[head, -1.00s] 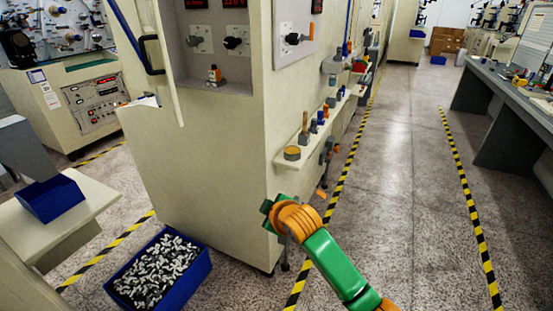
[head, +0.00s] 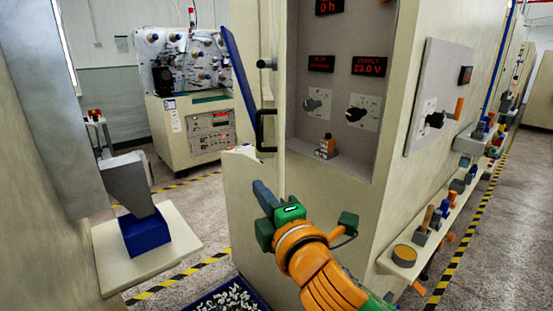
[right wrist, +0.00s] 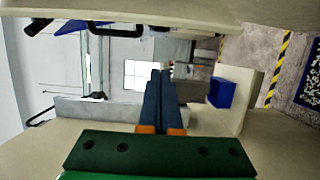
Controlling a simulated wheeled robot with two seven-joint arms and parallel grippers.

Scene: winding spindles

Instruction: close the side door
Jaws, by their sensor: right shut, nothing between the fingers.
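In the head view, a blue panel (head: 238,82) that looks like the side door stands out at the left edge of the cream machine, seen nearly edge-on. A black bar handle (head: 264,131) is beside its lower part. My right gripper (head: 262,192) is shut and empty, below the handle and in front of the cream machine front, apart from the handle. In the right wrist view, its two dark fingers (right wrist: 160,76) lie together; a black handle (right wrist: 122,31) and some blue show at the top. Hinge and latch cannot be made out. My left gripper is not in view.
A cream shelf (head: 115,267) with a blue bin (head: 146,236) stands at the left. A blue crate of small parts (head: 228,298) is on the floor below my right arm. A side ledge with parts (head: 405,257) juts out at the right. Another machine (head: 188,122) stands behind.

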